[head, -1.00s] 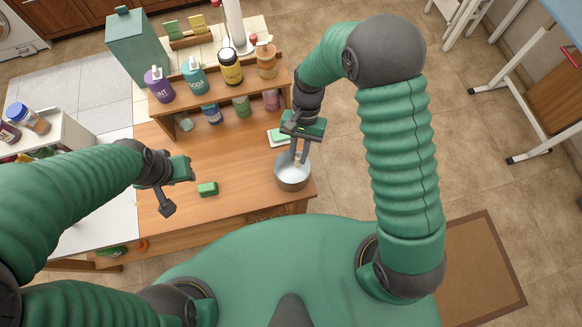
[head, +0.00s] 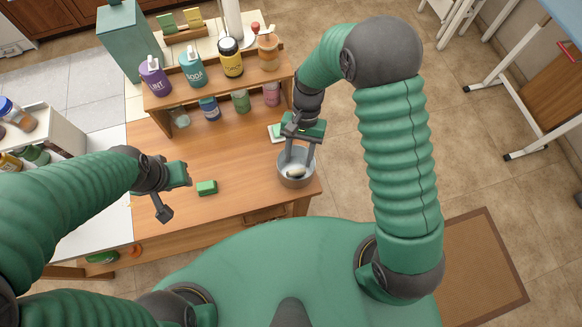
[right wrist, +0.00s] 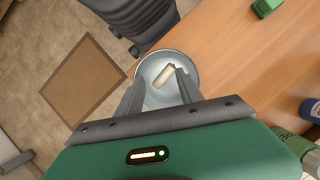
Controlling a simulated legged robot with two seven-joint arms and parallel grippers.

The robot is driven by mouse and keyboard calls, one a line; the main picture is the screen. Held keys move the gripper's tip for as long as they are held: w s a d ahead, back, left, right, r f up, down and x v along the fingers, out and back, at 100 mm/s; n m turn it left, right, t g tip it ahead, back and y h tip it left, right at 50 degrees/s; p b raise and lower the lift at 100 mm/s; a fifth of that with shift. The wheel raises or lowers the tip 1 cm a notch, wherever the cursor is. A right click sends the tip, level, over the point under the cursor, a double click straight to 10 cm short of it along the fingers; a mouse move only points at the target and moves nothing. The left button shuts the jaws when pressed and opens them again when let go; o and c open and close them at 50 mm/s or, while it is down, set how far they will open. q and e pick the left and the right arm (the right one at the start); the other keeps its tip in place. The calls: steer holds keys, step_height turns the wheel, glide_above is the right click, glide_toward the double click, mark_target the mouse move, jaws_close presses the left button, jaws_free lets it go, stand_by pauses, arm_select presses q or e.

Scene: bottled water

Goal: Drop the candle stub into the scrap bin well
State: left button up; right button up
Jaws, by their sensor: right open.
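The scrap bin well (head: 296,182) is a round grey metal bowl at the right front corner of the wooden table. The cream candle stub (head: 295,172) lies inside the bowl; in the right wrist view the stub (right wrist: 162,76) shows between and beyond the fingertips, within the bowl rim (right wrist: 192,70). My right gripper (head: 297,165) is open just above the bowl, its fingers apart around the stub's line of view. My left gripper (head: 172,195) is over the table's left part, with its fingers apart and nothing between them.
A green block (head: 206,188) lies on the table between the grippers. A shelf (head: 222,90) with several bottles and jars stands at the back. A pale green-edged pad (head: 275,133) lies behind the bowl.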

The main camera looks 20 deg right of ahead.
steer(key=a+v, duration=0.1)
steer(key=v, duration=1.6)
arm_select(q)
steer(key=shift+s+d+f+b, duration=0.1)
steer(key=shift+d+f+b, duration=0.2)
steer(key=shift+d+b, duration=0.2)
arm_select(e)
steer(key=s+d+f+n+t+h, duration=0.2)
steer(key=s+d+f+n+t, duration=0.3)
steer(key=s, duration=0.5)
steer(key=shift+d+f+n+t, duration=0.35)
steer(key=shift+d+t, duration=0.45)
steer(key=shift+d, duration=0.4)
